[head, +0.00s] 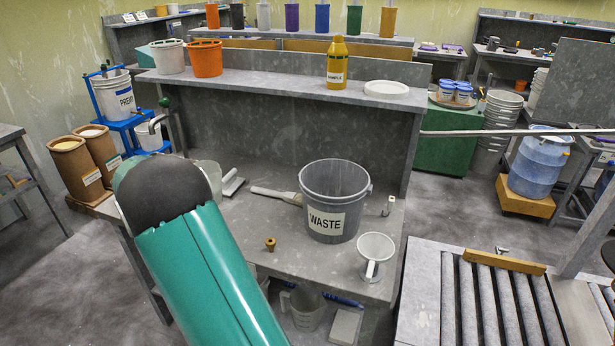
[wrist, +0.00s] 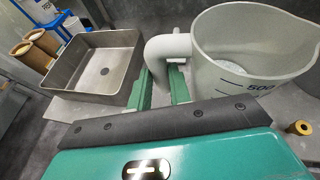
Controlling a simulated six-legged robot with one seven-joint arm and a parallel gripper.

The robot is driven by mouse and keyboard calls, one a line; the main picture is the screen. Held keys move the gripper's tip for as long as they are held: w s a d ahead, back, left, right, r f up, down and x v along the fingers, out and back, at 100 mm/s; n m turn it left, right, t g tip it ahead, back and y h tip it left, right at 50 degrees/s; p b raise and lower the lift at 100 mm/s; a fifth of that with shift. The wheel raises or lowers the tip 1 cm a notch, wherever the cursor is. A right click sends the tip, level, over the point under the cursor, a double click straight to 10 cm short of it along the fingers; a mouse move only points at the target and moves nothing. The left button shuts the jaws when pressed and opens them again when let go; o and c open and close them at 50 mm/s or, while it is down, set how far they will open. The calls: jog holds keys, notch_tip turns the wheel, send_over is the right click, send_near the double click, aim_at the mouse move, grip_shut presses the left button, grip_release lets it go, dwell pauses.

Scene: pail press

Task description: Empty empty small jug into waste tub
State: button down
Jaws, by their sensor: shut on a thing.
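The small jug (wrist: 255,50) is pale and translucent, with a 500 mark on its side, and fills the right of the wrist view. It looks upright, and a whitish patch shows at its bottom. My gripper (wrist: 163,80) is shut on its handle (wrist: 168,48) with green fingers on both sides. In the head view my arm hides the gripper and most of the jug; a pale edge of it (head: 210,171) shows behind my arm. The grey waste tub (head: 335,192), labelled WASTE, stands open and upright on the bench, right of my arm.
A white funnel (head: 375,250) stands front right of the tub, and a brown stopper (head: 270,243) front left. A scoop (head: 276,195) lies against the tub's left side. A raised shelf (head: 275,88) runs behind. A square metal basin (wrist: 97,66) is left of the jug.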

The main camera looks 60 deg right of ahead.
jog(key=s+d+m+g, duration=0.3)
jog(key=s+d, duration=0.2)
jog(key=d, duration=0.6)
jog(key=s+d+m+g, duration=0.25)
jog(key=s+d, duration=0.35)
jog(key=d, duration=0.6)
jog(key=s+d+m+g, duration=0.3)
jog(key=s+d+g, duration=0.15)
jog(key=d, duration=0.65)
jog(key=s+a+r+m+t+h, duration=0.3)
jog(key=s+r+m, duration=0.4)
jog(key=r, duration=0.6)
jog(key=shift+s+a+t+h, duration=0.4)
jog(key=shift+s+h, duration=0.2)
jog(key=shift+s+a, duration=0.1)
jog(key=shift+s, duration=0.1)
jog(key=shift+s+a+m+h, duration=0.25)
jog(key=shift+s+m+h, duration=0.1)
jog(key=shift+s+m, duration=0.25)
jog(key=shift+s+a+m+h, duration=0.25)
jog(key=shift+s+m+h, duration=0.15)
jog(key=shift+m, duration=0.25)
dwell(1.3)
